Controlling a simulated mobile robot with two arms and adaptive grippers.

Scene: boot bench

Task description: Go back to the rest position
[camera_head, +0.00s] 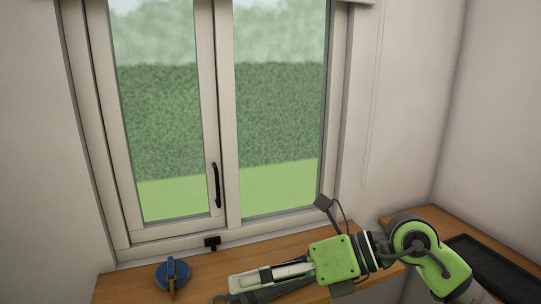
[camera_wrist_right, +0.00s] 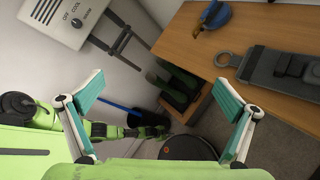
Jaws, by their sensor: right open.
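My right gripper (camera_head: 234,283) reaches in from the right in the head view, low over the wooden bench top, with its fingers pointing left. In the right wrist view the right gripper (camera_wrist_right: 160,84) is open, its two teal-padded fingers wide apart with nothing between them. A long grey tool with a ring at its end (camera_wrist_right: 283,72) lies on the bench, outside the fingers. In the head view it is partly hidden by the gripper. My left gripper cannot be made out; a green arm of mine shows at the left of the wrist view.
A blue round object (camera_head: 173,272) lies on the wooden bench top (camera_head: 135,287), left of the gripper. A closed window (camera_head: 222,140) stands behind. A black tray (camera_head: 490,268) sits at the far right. Dark green boots (camera_wrist_right: 177,84) stand below. A white box with a knob (camera_wrist_right: 68,20) is on the wall.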

